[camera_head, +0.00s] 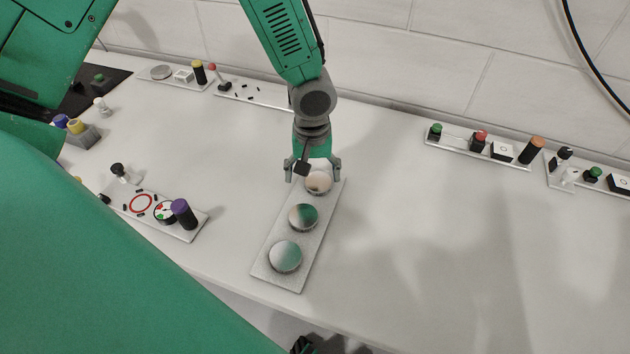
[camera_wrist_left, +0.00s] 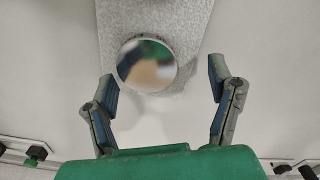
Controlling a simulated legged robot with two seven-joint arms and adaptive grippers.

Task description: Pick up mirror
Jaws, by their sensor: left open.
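Three round mirrors stand in a row on a grey speckled plate (camera_head: 270,240) on the table. The near mirror (camera_head: 285,256) and middle mirror (camera_head: 303,217) are clear of the gripper; the far mirror (camera_head: 318,183) is under my left gripper (camera_head: 313,172). My left gripper is open and empty, pointing down, with its fingers around the far end of the plate. In the left wrist view, one mirror (camera_wrist_left: 147,66) shows between the open fingers (camera_wrist_left: 161,76), closer to the left finger. No contact with it can be made out. My right gripper is not seen.
A plate with a purple-capped cylinder (camera_head: 184,214) lies left. Plates with small parts line the wall, including one with an orange-topped cylinder (camera_head: 531,149) at right. The table (camera_head: 420,240) is bare right of the mirror plate. My green body fills the lower left.

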